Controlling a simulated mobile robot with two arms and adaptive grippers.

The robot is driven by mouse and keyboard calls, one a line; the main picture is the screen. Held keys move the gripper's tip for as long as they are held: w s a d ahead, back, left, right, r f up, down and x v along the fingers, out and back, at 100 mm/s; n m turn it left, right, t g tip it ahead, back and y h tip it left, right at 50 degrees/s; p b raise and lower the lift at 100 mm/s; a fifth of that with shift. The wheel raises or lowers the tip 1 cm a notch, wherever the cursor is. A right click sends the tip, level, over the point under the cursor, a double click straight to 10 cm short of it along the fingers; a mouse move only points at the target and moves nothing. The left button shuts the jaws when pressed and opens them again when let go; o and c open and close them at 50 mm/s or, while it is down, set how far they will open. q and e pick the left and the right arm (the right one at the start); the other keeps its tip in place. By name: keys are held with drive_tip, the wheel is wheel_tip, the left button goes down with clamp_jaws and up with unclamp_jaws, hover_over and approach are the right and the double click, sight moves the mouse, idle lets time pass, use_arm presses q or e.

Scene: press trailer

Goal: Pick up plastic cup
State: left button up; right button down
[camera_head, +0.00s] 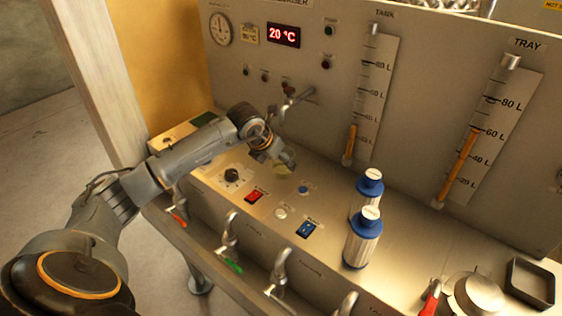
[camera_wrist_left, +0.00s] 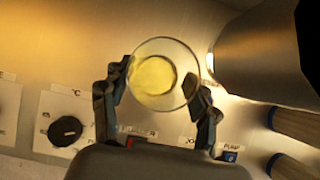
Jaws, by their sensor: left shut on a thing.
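A clear plastic cup (camera_wrist_left: 154,76) with a yellowish bottom shows in the left wrist view, seen from above between the two fingers. My left gripper (camera_wrist_left: 158,100) is shut on the cup, one finger at each side of it. In the head view my left gripper (camera_head: 283,160) is over the machine's counter, below the metal spout. The cup (camera_head: 282,169) is mostly hidden there by the gripper. I cannot tell whether it touches the counter. My right gripper is not in view.
Two blue-capped bottles (camera_head: 363,240) stand right of my left gripper. Taps (camera_head: 229,232) line the counter's front. A metal spout (camera_head: 291,103) sticks out of the back panel close to my gripper. A black knob (camera_head: 231,175) and red switch (camera_head: 254,196) are nearby.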

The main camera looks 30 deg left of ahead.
use_arm(q)
drive_tip(key=shift+r+b, duration=0.75)
drive_tip(key=shift+r, duration=0.4)
drive_tip(key=s+d+r+b, duration=0.2)
drive_tip(key=s+r+b, duration=0.3)
drive_tip(key=s+r, duration=0.5)
drive_tip(key=shift+s+d+r, duration=0.3)
drive_tip(key=shift+s+d, duration=0.05)
drive_tip(key=shift+s, duration=1.45)
